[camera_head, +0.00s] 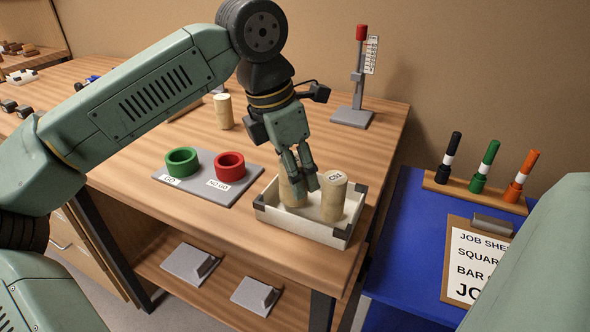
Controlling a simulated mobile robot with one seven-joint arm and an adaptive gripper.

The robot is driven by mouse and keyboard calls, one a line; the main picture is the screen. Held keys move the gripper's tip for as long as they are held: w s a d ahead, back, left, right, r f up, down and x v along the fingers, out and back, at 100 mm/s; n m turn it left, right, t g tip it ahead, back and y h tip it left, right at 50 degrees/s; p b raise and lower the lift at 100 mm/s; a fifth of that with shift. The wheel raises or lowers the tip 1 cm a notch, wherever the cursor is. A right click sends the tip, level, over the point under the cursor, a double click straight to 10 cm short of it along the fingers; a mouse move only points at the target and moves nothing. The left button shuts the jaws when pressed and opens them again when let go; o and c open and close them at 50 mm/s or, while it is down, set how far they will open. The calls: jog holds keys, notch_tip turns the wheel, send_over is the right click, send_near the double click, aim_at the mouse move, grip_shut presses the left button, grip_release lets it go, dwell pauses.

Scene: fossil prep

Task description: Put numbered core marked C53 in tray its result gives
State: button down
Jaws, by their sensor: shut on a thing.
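My gripper (304,183) is over a white tray with dark corners (303,228). Its fingers are closed around the left pale core (291,195), which is upright in or just above the tray; its top is mostly hidden by the fingers, and I see no mark on it. A second pale core (331,199) stands upright on the right in the same tray, beside the right finger. Its top has dark writing that starts with C, but the digits are too small to read surely. Another pale core (223,111) stands farther back on the table.
A grey plate (208,195) holds a green GO ring (182,161) and a red NO GO ring (229,165). A gauge stand with a red top (357,78) is at the back. Markers (487,165) and a clipboard (474,262) are on the blue surface at right. Two grey stands (190,263) sit on the lower shelf.

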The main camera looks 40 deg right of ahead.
jog(key=shift+f+b, duration=0.45)
jog(key=shift+f, duration=0.2)
jog(key=c, duration=0.9)
grip_release()
jog(key=shift+o, duration=0.2)
notch_tip(320, 180, up, 7)
jog(key=p, duration=0.5)
jog(key=shift+r, duration=0.1)
